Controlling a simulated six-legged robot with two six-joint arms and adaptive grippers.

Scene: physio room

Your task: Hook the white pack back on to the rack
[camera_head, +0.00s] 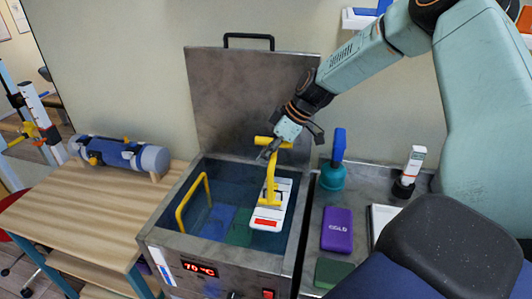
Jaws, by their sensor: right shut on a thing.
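My right gripper (275,147) comes in from the upper right and is shut on the yellow T-shaped handle of the white pack (284,192). The pack has a red label and hangs tilted below the gripper, over the right part of the open steel water tank (263,261). I cannot tell whether its lower end touches the water. A yellow rail (192,199) stands at the tank's left side; it may be part of the rack, and I cannot tell whether the pack's hook touches any rail. A blue and a green shape show in the water. My left gripper is not in view.
The tank's raised lid (240,100) stands behind the pack. A purple cold pack (337,230), a green pack (332,272) and a teal bottle (333,176) are on the right counter. A wooden table (95,205) with a blue roller stands at left.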

